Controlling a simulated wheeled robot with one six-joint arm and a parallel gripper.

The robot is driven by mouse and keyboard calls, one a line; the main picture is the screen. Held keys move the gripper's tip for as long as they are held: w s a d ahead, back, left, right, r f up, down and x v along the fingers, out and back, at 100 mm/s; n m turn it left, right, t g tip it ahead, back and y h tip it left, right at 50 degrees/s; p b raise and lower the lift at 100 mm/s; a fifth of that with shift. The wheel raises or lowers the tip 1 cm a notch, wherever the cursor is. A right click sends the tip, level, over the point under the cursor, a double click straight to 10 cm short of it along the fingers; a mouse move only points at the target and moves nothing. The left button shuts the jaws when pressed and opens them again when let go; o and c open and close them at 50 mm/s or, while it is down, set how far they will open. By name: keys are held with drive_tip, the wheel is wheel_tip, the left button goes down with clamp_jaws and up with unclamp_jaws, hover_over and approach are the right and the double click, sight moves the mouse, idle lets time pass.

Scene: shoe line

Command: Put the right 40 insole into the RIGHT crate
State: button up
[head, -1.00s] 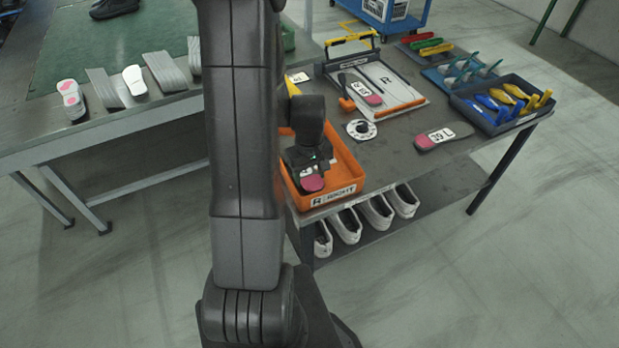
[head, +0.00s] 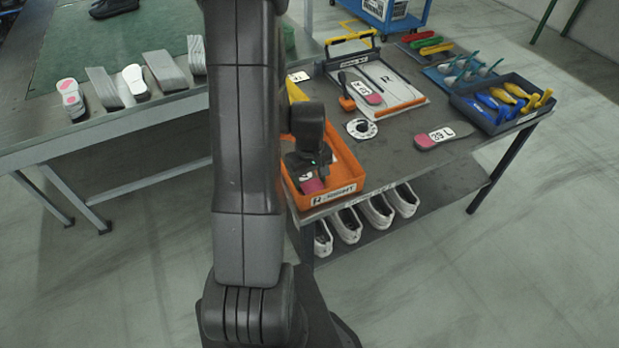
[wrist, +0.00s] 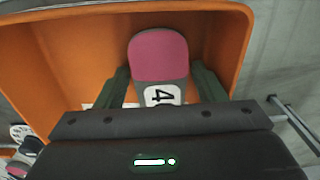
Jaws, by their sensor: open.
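A grey insole with a pink heel (wrist: 160,58) and a white label showing a "4" lies in the orange crate (wrist: 248,30); the rest of its label is hidden. In the head view, the insole's pink end (head: 313,186) shows below my gripper (head: 314,172), inside the orange crate marked R RIGHT (head: 335,193). My gripper (wrist: 160,88) is open, with one dark finger on each side of the insole. I see no clear contact between fingers and insole.
Another pink-heeled insole (head: 372,98) lies on the white board of the fixture. One labelled 39 L (head: 425,141) lies at the table's right. A round dial (head: 361,128) is beside the crate. A blue tool tray (head: 503,105) stands at the right edge.

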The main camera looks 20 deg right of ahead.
wheel_tip(320, 180, up, 12)
drive_tip(key=shift+r, duration=0.15)
idle(0.3)
idle(0.4)
